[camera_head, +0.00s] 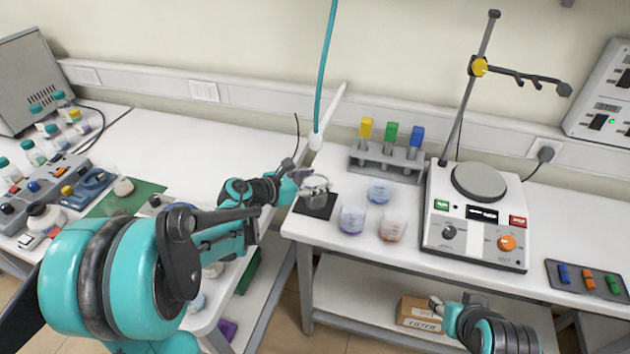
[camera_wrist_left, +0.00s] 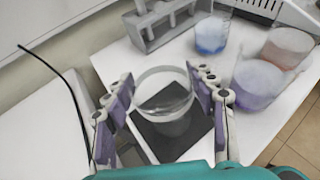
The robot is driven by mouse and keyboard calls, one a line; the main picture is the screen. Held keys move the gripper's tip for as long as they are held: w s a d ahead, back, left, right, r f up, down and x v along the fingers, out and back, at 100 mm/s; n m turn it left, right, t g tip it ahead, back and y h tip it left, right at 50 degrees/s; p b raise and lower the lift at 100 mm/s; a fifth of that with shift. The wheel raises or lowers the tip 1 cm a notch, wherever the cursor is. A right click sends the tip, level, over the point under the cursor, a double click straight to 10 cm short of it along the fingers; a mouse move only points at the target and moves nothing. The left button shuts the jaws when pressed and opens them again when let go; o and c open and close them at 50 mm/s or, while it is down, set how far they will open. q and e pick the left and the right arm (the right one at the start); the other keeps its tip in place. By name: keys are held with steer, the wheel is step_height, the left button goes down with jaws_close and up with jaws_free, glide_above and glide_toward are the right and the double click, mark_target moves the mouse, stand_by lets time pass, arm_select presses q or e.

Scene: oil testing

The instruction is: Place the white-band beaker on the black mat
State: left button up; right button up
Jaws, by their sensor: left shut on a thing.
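My left gripper (camera_head: 308,186) is shut on a clear beaker (camera_wrist_left: 164,93), with one finger on each side of it. The beaker looks clear to whitish in the left wrist view; I cannot make out its band for sure. It is over the black mat (camera_head: 316,207), which also shows under it in the left wrist view (camera_wrist_left: 176,140). I cannot tell whether the beaker's base touches the mat. My right gripper (camera_head: 440,305) is low at the front, by the lower shelf; its fingers are too small to read.
Blue (camera_head: 379,191), purple (camera_head: 352,220) and reddish (camera_head: 392,227) beakers stand right of the mat. A grey rack (camera_head: 386,163) with coloured tubes stands behind them. A hotplate stirrer (camera_head: 478,215) is further right. A gap separates this table from the left bench (camera_head: 190,155).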

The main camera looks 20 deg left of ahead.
arm_select(q)
steer(key=o, duration=1.3)
steer(key=shift+f, duration=0.1)
